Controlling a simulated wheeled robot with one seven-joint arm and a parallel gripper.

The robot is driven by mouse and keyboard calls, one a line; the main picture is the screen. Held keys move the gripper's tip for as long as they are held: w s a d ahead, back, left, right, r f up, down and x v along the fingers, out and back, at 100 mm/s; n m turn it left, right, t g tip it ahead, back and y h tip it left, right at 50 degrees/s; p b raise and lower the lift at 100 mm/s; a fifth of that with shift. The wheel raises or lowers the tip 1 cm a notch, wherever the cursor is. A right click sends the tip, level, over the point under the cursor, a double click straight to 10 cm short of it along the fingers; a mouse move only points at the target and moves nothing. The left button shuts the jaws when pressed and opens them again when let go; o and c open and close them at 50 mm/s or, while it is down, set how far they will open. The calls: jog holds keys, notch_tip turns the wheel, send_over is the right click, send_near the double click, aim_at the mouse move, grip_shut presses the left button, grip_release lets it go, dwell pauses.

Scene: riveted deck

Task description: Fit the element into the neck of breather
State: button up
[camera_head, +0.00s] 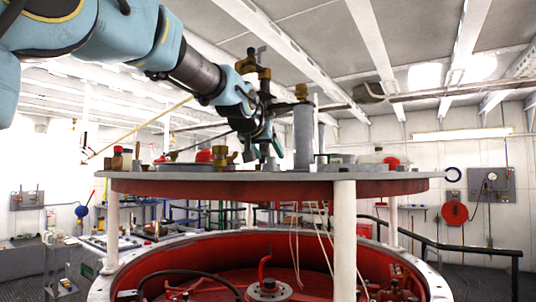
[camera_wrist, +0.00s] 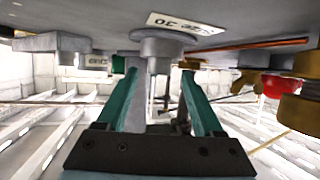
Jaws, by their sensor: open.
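My gripper (camera_wrist: 160,75) has its two teal fingers apart, with nothing clearly held between them. In the wrist view the round deck appears upside down along the top. A stepped grey flanged fitting (camera_wrist: 160,47) stands on the deck in line with the gap between the fingertips; I cannot tell if it is the breather neck or the element, or if the fingers touch it. In the head view my gripper (camera_head: 270,148) is low over the deck, left of a tall grey cylinder (camera_head: 303,135). The element cannot be singled out with certainty.
The round grey deck (camera_head: 200,188) carries red-capped and brass fittings. A brass fitting (camera_wrist: 300,108) and a red cap (camera_wrist: 277,84) are right of my gripper in the wrist view. A grey block fitting (camera_wrist: 52,43) is left. A white post (camera_head: 344,240) supports the deck.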

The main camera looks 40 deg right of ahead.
jog(key=b+v, duration=0.3)
jog(key=v, duration=0.8)
jog(key=shift+s+a+r+b, duration=0.15)
jog(key=shift+s+a+b, duration=0.05)
jog(key=shift+a+b, duration=0.1)
